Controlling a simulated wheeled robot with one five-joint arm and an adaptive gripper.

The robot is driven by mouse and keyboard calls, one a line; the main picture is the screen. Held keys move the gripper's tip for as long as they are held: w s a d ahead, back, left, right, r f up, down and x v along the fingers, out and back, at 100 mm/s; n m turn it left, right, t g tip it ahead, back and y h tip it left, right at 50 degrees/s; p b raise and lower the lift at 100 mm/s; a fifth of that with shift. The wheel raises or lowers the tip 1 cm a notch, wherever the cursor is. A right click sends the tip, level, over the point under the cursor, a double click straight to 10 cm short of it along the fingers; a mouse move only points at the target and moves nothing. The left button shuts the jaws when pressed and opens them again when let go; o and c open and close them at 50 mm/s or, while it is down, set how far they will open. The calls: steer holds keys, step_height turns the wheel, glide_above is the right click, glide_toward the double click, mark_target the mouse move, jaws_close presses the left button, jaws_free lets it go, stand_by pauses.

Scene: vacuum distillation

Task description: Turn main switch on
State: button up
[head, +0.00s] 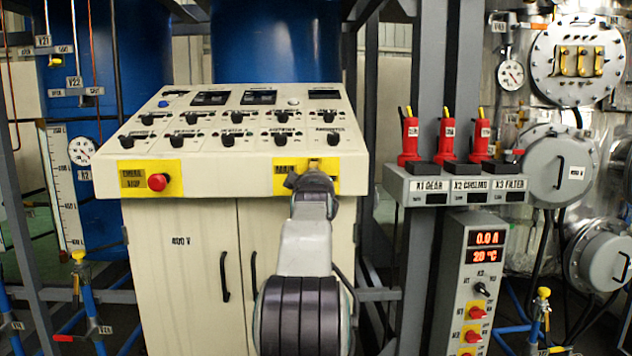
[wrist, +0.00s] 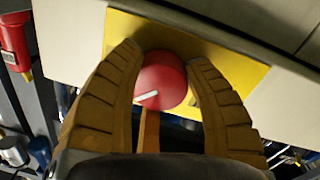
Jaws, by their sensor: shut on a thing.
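The main switch is a round red knob (wrist: 165,82) with a short white mark at its lower left, in the wrist view. It sits on a yellow plate (wrist: 235,78). My gripper (wrist: 164,60) has its two ridged tan fingers closed around the knob, one on each side. In the head view the yellow plate labelled MAIN (head: 287,187) is at the lower right of the control console's front. My gripper (head: 312,172) is right at this plate there, and my arm hides the knob.
The cream control console (head: 215,215) carries rows of black knobs on top. A red emergency stop button (head: 157,182) is on its left front. To the right stand red plugs (head: 447,140) on a grey box and a small panel (head: 487,247) reading 0.0 A and 20 °C.

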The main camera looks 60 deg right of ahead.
steer(key=o, duration=1)
steer(key=shift+w+a+r, duration=0.2)
steer(key=shift+w, duration=0.1)
steer(key=shift+c, duration=0.2)
steer(key=shift+o, duration=1.2)
steer(key=shift+f, duration=0.1)
steer(key=shift+s, duration=0.1)
steer(key=shift+s, duration=0.1)
steer(key=v, duration=1.1)
steer(key=shift+a, duration=0.4)
steer(key=shift+s, duration=0.1)
